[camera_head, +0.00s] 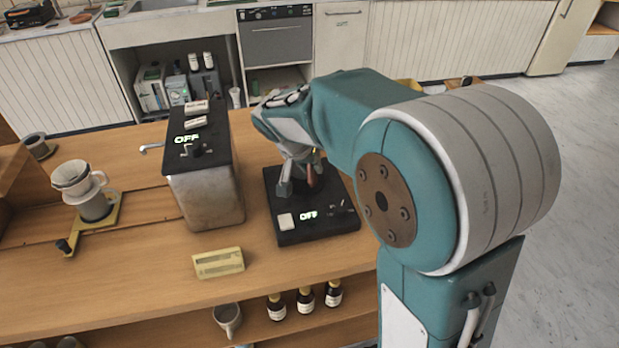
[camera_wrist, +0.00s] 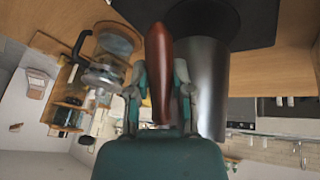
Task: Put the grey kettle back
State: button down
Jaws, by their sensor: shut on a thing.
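The grey kettle (camera_wrist: 208,88) shows in the wrist view as a smooth dark grey body beside a reddish-brown handle (camera_wrist: 158,65). My gripper (camera_wrist: 158,97) has one finger on each side of that handle and is shut on it. In the head view, my gripper (camera_head: 298,184) points down over a black base (camera_head: 305,233) with a lit "OFF" display, and a bit of the brown handle shows beside the fingers. The kettle body is not clear there. The kettle's bottom is close to a black surface in the wrist view; I cannot tell whether they touch.
A metal boiler box (camera_head: 208,198) with a black "OFF" top stands left of the base. A yellow packet (camera_head: 218,262) lies on the wooden counter (camera_head: 150,285) in front. A white dripper (camera_head: 72,175) on a stand is farther left.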

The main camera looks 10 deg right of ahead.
aim_at(310, 180)
jog(key=shift+f, duration=1.9)
jog(key=c, duration=0.5)
grip_release()
jog(key=shift+f, duration=0.1)
jog(key=v, duration=1.2)
jog(key=s+d+n+t+y, duration=0.1)
jog(key=s+n, duration=0.1)
jog(key=s, duration=0.5)
jog(key=s+d+n+y, duration=0.2)
jog(key=s, duration=0.5)
jog(key=s+d+n+t+y, duration=0.1)
jog(key=s+d+n, duration=0.1)
jog(key=s, duration=0.5)
jog(key=shift+s+d+r+t, duration=0.2)
jog(key=shift+r+t, duration=0.1)
jog(key=shift+r, duration=0.1)
